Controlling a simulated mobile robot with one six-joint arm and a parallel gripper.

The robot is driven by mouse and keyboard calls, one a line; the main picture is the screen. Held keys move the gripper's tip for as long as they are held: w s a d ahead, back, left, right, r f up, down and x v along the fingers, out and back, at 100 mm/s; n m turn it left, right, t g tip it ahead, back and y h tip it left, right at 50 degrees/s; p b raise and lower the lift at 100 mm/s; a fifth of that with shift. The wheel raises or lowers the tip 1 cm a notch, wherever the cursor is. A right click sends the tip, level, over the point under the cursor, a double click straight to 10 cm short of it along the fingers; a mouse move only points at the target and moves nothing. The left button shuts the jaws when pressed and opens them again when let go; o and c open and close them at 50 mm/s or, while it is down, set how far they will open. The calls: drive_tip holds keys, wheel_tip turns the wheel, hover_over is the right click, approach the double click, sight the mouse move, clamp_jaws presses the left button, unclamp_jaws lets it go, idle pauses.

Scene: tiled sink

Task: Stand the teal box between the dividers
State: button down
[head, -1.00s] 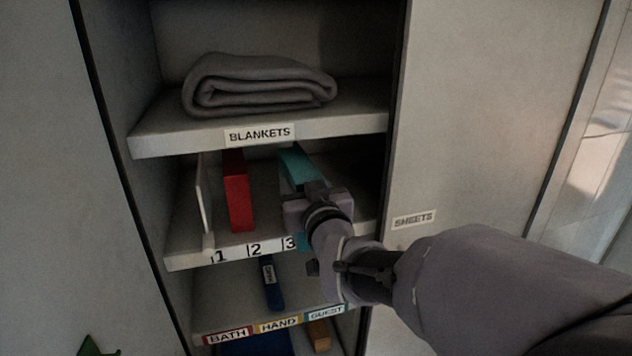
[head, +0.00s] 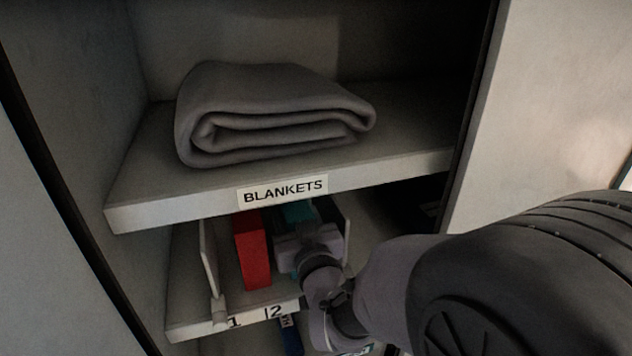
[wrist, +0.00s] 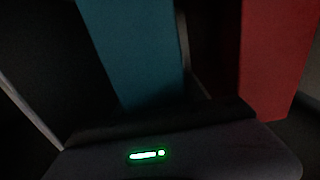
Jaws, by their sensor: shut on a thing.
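The teal box (head: 297,211) is on the middle shelf, just right of the red box (head: 252,250) and mostly hidden behind my gripper (head: 305,236) in the head view. My gripper is shut on the teal box. In the wrist view the teal box (wrist: 136,50) stands up from the jaws, leaning a little, with the red box (wrist: 272,55) apart from it and a dark gap between. A pale divider (head: 208,258) stands left of the red box. Another divider (head: 345,222) shows right of my gripper. I cannot tell whether the teal box touches the shelf.
The shelf edge carries labels 1 and 2 (head: 270,312). A folded grey blanket (head: 265,112) lies on the shelf above, whose edge (head: 400,170) overhangs the boxes. A dark blue thing (head: 290,337) is on the shelf below. The cabinet's right wall stands close to my arm.

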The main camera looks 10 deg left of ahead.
drive_tip(key=shift+w+a+f, duration=0.1)
drive_tip(key=shift+w+f, duration=0.05)
drive_tip(key=shift+w, duration=0.2)
drive_tip(key=shift+s+b, duration=0.35)
drive_tip(key=shift+s, duration=0.2)
drive_tip(key=c, duration=1)
unclamp_jaws()
drive_tip(key=shift+w+f, duration=0.1)
drive_tip(key=shift+w, duration=0.05)
drive_tip(key=shift+c, duration=0.2)
drive_tip(key=o, duration=0.4)
drive_tip(key=shift+w, duration=0.2)
drive_tip(key=shift+c, duration=0.2)
drive_tip(key=shift+s, duration=0.1)
drive_tip(key=shift+s, duration=0.1)
